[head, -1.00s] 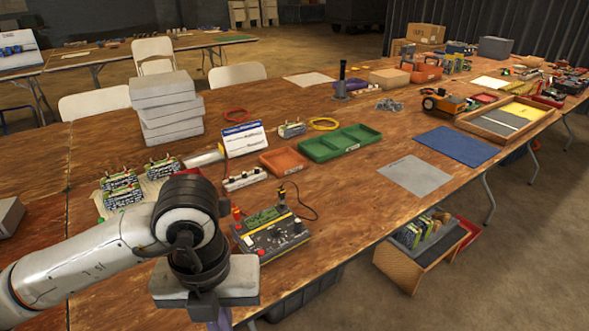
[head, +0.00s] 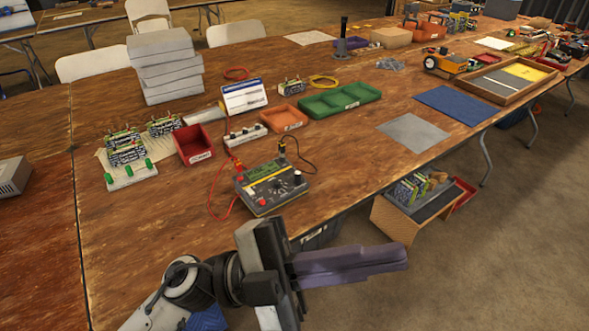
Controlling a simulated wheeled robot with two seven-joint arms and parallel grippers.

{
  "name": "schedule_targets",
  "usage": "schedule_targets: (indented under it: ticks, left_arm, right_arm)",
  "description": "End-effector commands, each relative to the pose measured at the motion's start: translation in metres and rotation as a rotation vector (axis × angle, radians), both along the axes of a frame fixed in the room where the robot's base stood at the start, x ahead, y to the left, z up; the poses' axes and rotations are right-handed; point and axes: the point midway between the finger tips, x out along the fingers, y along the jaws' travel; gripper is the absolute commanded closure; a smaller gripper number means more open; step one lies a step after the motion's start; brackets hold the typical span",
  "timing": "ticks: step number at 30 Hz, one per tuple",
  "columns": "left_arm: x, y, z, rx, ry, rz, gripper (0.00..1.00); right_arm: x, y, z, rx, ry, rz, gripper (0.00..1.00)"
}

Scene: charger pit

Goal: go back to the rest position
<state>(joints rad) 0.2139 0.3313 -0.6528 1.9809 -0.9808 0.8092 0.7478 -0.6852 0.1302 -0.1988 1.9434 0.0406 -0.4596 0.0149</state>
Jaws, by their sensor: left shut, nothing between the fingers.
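My left gripper (head: 400,257) is at the bottom middle, in front of the table's near edge and over the floor side. Its long purple-grey fingers lie together, pointing right, with nothing between them. My left arm comes in from the bottom left. My right gripper does not show. On the wooden table (head: 330,150), a yellow and black meter (head: 272,187) with red and black leads sits just beyond the gripper, apart from it.
A red bin (head: 193,145), circuit boards (head: 126,150), an orange tray (head: 284,118) and a green tray (head: 340,99) stand on the table. An open box (head: 405,212) with boards stands below the near edge. The floor (head: 510,240) at right looks clear.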

Motion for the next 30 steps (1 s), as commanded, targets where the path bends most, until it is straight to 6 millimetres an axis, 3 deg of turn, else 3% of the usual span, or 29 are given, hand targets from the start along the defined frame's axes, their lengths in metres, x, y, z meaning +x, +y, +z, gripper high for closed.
schedule_targets:
  ticks: [1, 3, 6, 9, 11, 15, 18, 21, 25, 30]
  left_arm:
    - [0.031, 0.016, -0.004, -0.096, 0.138, 0.144, 1.0]
    - [0.074, 0.045, -0.022, -0.182, 0.311, 0.346, 1.0]
    - [0.114, 0.087, -0.071, -0.225, 0.534, 0.592, 1.0]
    - [0.132, 0.128, -0.133, -0.209, 0.74, 0.794, 1.0]
    - [0.132, 0.151, -0.174, -0.182, 0.861, 0.897, 1.0]
    - [0.106, 0.195, -0.269, -0.078, 1.13, 1.095, 1.0]
    - [0.071, 0.22, -0.328, 0.015, 1.309, 1.194, 1.0]
    - [0.032, 0.236, -0.373, 0.104, 1.457, 1.256, 1.0]
    - [-0.007, 0.247, -0.408, 0.19, 1.588, 1.294, 1.0]
    - [-0.028, 0.252, -0.423, 0.235, 1.651, 1.307, 1.0]
  right_arm:
    - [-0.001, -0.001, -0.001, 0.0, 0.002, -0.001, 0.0]
    - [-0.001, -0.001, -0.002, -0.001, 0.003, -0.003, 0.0]
    - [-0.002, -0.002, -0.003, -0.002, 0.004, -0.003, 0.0]
    - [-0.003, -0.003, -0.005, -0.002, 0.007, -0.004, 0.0]
    - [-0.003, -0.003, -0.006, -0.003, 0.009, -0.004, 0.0]
    - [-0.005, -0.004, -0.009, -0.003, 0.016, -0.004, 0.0]
    - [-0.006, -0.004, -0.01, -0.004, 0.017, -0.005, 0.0]
    - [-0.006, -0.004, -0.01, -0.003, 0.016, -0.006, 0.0]
    - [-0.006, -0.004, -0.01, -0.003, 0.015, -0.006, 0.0]
    - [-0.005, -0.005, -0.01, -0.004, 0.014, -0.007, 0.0]
